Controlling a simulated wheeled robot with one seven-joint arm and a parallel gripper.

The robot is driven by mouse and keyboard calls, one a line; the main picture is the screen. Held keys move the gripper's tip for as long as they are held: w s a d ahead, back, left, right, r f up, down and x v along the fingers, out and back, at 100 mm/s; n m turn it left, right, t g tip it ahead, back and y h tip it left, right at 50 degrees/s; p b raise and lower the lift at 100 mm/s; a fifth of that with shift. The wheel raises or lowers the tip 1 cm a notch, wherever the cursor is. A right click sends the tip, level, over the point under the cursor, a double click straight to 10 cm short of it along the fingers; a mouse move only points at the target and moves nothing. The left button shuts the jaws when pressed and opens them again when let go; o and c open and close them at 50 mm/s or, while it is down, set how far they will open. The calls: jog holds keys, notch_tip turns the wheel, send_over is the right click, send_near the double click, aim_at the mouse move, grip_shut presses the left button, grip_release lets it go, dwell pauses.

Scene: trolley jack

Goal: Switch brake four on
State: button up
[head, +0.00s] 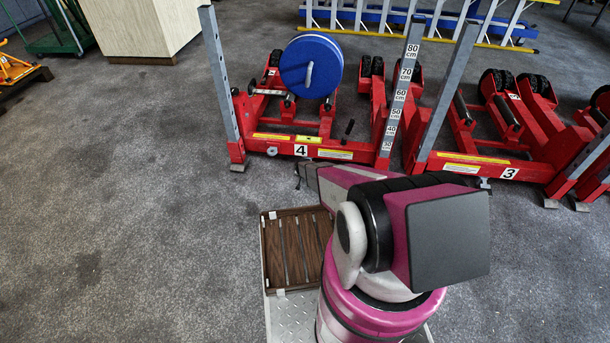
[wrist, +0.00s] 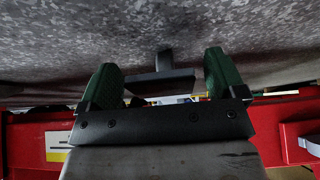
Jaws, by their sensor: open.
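The trolley jack marked four (head: 335,152) is a red frame with grey uprights, standing ahead of my arm. In the head view my gripper (head: 299,172) is low in front of its front beam, just below the number 4 label (head: 301,150). In the wrist view my gripper (wrist: 162,78) is open, with green finger pads left and right. A dark T-shaped lever (wrist: 163,75) shows between the fingers, apparently untouched; I cannot be sure that it is brake four. The red beam (wrist: 30,135) crosses behind the fingers. My gripper hides this spot in the head view.
Jack three (head: 508,174) stands to the right, its upright (head: 446,95) close to jack four. A blue drum (head: 310,66) sits on jack four. A black-knobbed lever (head: 348,128) rises from its frame. A pale wooden block (head: 140,25) is behind left.

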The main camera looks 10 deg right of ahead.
jog(key=v, duration=1)
jog(key=shift+s+r, duration=0.25)
jog(key=shift+r, duration=0.1)
